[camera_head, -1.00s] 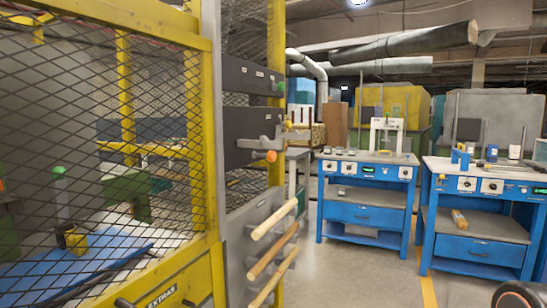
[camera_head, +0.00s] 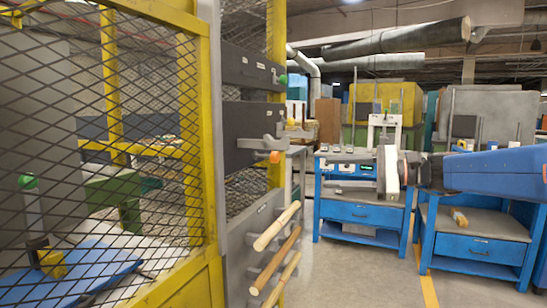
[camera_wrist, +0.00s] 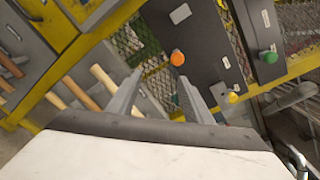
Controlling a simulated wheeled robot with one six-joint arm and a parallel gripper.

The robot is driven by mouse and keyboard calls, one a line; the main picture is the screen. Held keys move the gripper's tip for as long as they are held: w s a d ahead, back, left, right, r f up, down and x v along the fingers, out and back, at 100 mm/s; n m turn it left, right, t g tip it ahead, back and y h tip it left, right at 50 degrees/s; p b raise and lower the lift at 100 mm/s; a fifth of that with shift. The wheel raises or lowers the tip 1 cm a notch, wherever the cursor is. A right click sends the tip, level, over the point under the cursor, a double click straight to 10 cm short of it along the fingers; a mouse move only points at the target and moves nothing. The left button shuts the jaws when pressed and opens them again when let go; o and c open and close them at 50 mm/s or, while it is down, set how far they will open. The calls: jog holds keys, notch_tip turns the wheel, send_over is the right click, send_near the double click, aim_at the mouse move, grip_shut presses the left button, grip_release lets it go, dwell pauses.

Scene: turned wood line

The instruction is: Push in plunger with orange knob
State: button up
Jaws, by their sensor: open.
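The orange knob (camera_head: 274,157) sticks out from a dark panel on the grey post of the yellow cage in the head view. It also shows in the wrist view (camera_wrist: 177,57), beyond my fingertips and close to the right one in the picture. A grey plunger bracket (camera_head: 262,141) is just above it in the head view. My gripper (camera_wrist: 159,76) is open and empty, with its two grey fingers apart. A gap appears to remain between fingers and knob. In the head view my blue arm reaches in from the right.
A green knob (camera_head: 283,79) and a small yellow knob (camera_head: 289,123) are near the orange one. Wooden rods (camera_head: 276,226) jut out below. The yellow mesh cage (camera_head: 100,150) fills the left. Blue workbenches (camera_head: 361,214) stand beyond, with open floor in front.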

notch_tip(320, 180, up, 2)
jog(key=w+y, duration=0.1)
jog(key=w, duration=0.2)
send_near(278, 156)
jog(key=shift+m, duration=0.3)
jog(key=x, duration=1)
jog(key=shift+w+a+f, duration=0.1)
jog(key=shift+w+a, duration=0.05)
jog(key=shift+w, duration=0.1)
